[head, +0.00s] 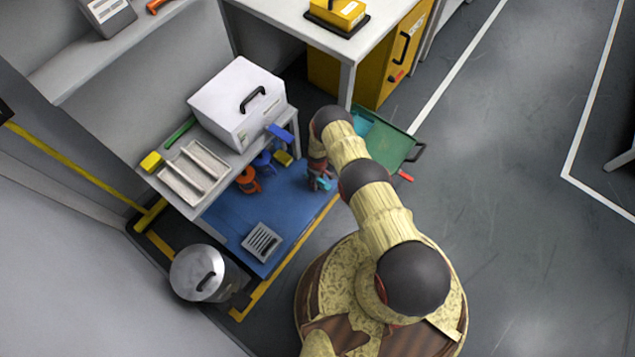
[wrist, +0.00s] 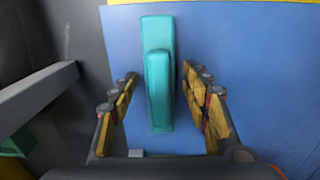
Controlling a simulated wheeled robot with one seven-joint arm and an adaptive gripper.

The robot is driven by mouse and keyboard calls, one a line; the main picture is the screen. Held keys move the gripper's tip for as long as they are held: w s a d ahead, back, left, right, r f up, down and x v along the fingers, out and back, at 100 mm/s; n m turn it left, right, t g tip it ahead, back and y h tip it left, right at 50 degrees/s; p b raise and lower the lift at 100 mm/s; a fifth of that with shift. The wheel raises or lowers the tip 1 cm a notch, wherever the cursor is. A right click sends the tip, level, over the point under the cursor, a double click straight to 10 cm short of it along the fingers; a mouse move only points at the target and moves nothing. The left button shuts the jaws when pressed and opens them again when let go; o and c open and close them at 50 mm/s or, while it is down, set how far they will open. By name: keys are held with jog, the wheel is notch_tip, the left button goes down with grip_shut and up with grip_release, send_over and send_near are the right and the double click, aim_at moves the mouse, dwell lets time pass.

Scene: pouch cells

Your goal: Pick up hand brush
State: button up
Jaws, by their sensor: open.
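A long teal thing with a raised bar along it, which looks like the hand brush (wrist: 159,95), lies on the blue mat (wrist: 255,75) in the wrist view. A small teal part of it shows beside my gripper in the head view (head: 325,183). My gripper (wrist: 158,76) is open, with one finger on each side of the brush. Gaps show between the fingers and the brush, so it is not held. In the head view my gripper (head: 319,176) is low over the mat, beside the bench. How far the fingertips are above the mat is hard to tell.
The bench (head: 222,187) stands left of my gripper, with a white box (head: 235,95) and tray on top. Orange and blue items are under its edge. A grey slotted crate (head: 262,242) lies on the mat. A green open container (head: 390,145) is to the right.

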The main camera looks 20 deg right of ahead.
jog(key=shift+c, duration=0.4)
jog(key=c, duration=1.1)
grip_shut()
